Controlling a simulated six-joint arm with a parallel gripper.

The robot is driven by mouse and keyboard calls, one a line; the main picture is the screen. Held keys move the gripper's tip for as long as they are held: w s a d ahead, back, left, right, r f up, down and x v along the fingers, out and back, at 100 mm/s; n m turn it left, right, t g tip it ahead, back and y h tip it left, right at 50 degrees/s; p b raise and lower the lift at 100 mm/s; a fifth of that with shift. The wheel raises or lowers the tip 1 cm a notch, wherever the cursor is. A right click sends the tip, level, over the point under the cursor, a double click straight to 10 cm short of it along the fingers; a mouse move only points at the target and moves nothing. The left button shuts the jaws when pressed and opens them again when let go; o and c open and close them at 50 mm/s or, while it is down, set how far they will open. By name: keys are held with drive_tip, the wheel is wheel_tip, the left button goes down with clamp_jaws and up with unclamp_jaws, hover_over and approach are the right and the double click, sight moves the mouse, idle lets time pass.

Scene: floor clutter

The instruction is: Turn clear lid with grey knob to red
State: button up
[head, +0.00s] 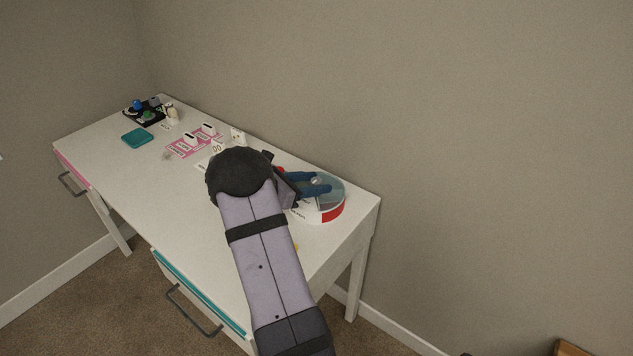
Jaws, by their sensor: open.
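The clear lid (334,181) sits on a round white base (327,215) with a red section on its side, near the right end of the desk. A small pale grey knob (316,181) shows on the lid, between my fingers. My gripper (324,184) is open, with its two blue fingers over the lid, one on each side of the knob. Whether the fingers touch the knob cannot be told. My arm and wrist hide the left part of the lid and base. Dark lettering on the base's front is too small to read.
The white desk (130,185) stands against the wall. At its far left are a dark tray (146,117) with a blue ball and a teal square (137,138). A pink panel with white blocks (194,143) lies mid-desk. The desk's front left is clear.

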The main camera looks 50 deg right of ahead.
drive_tip(key=shift+s+d+f, duration=0.1)
drive_tip(key=shift+d+f, duration=0.1)
drive_tip(key=shift+d, duration=0.2)
clamp_jaws()
